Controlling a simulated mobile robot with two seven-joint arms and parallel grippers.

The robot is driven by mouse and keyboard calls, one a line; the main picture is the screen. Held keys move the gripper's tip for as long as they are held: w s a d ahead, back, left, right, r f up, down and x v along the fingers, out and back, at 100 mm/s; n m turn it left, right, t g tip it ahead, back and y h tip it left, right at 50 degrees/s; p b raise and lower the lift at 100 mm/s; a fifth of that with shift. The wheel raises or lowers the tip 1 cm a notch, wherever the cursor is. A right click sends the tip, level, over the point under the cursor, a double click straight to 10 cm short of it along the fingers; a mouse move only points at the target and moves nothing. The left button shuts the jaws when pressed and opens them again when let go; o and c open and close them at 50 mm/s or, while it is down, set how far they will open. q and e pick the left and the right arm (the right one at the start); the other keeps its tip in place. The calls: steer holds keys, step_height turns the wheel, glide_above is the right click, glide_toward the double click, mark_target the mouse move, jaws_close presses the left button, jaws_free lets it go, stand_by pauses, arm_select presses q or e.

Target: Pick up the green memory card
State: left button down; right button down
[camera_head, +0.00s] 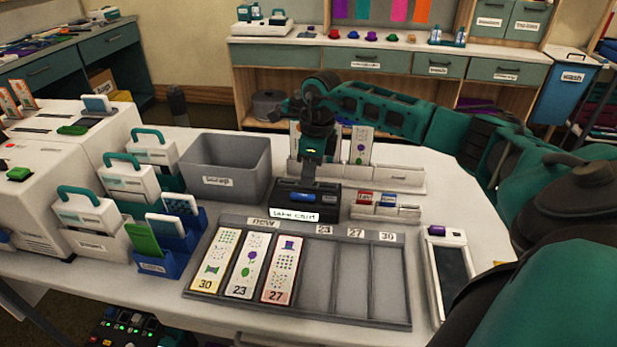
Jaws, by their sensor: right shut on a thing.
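My right gripper (312,178) points down at the black box (293,213) labelled "take card" in the middle of the table. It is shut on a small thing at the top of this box. The fingers hide that thing, so I cannot make out its colour or whether it is the green memory card. No green memory card shows clearly elsewhere. My left gripper is not in view.
A grey bin (226,160) stands left of the black box. A grey sorting tray (300,318) with several printed cards lies in front. A small rack (385,209) with red and blue labels stands right. A blue holder (160,262) with a larger green card (142,241) stands left.

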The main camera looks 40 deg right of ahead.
steer(key=shift+r, duration=0.15)
arm_select(q)
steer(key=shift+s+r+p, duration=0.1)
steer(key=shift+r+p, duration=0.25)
steer(key=shift+p, duration=0.05)
arm_select(e)
step_height(320, 180, up, 20)
steer(key=shift+f, duration=0.25)
